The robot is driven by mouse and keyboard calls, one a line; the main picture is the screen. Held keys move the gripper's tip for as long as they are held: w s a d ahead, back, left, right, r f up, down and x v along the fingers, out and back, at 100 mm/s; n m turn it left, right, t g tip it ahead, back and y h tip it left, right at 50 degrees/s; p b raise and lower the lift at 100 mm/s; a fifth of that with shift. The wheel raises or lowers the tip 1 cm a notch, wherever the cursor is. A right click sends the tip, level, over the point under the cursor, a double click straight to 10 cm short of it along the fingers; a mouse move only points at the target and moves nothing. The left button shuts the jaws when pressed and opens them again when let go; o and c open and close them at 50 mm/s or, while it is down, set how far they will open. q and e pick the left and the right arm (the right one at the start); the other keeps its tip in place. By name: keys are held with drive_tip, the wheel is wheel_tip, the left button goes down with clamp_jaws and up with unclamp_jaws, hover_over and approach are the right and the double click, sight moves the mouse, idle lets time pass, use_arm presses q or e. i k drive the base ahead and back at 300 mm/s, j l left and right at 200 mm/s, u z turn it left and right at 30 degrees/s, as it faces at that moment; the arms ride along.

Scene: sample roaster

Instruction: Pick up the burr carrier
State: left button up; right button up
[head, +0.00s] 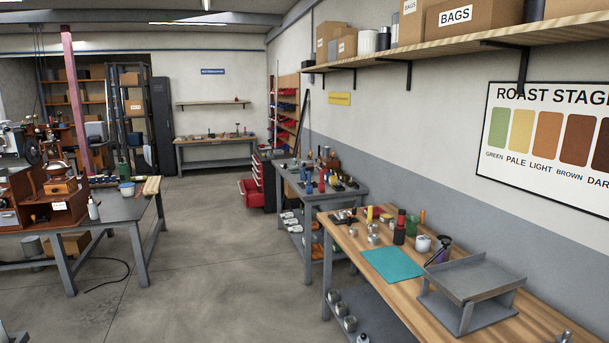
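I cannot pick out the burr carrier for certain in the head view. Several small metal parts (373,238) stand on the wooden workbench (385,290) at the right, too small to tell apart. More small parts lie on the grey bench (330,197) behind it, also too small to name. Neither of my grippers is in view.
A teal mat (392,265) and a grey metal stand (470,285) are on the wooden workbench. At the left is a dark table (120,208) with a wooden cabinet (45,205). A black cable (112,280) lies on the floor. The floor between the benches is clear.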

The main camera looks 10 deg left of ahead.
sight(303, 173)
drive_tip(key=i+j, duration=0.5)
drive_tip(key=i, duration=0.25)
drive_tip(key=i+j, duration=0.5)
drive_tip(key=i, duration=0.25)
drive_tip(key=i+j, duration=0.5)
drive_tip(key=i, duration=0.25)
drive_tip(key=i+j+z, duration=0.1)
drive_tip(key=i+j, duration=0.4)
drive_tip(key=i, duration=0.25)
drive_tip(key=i+j, duration=0.6)
drive_tip(key=i, duration=0.15)
drive_tip(key=i+z, duration=0.1)
drive_tip(key=z, duration=0.55)
drive_tip(key=i+j+z, duration=0.3)
drive_tip(key=j+z, duration=0.35)
drive_tip(key=i+j+z, duration=0.1)
drive_tip(key=j+z, duration=0.2)
drive_tip(key=j, duration=0.2)
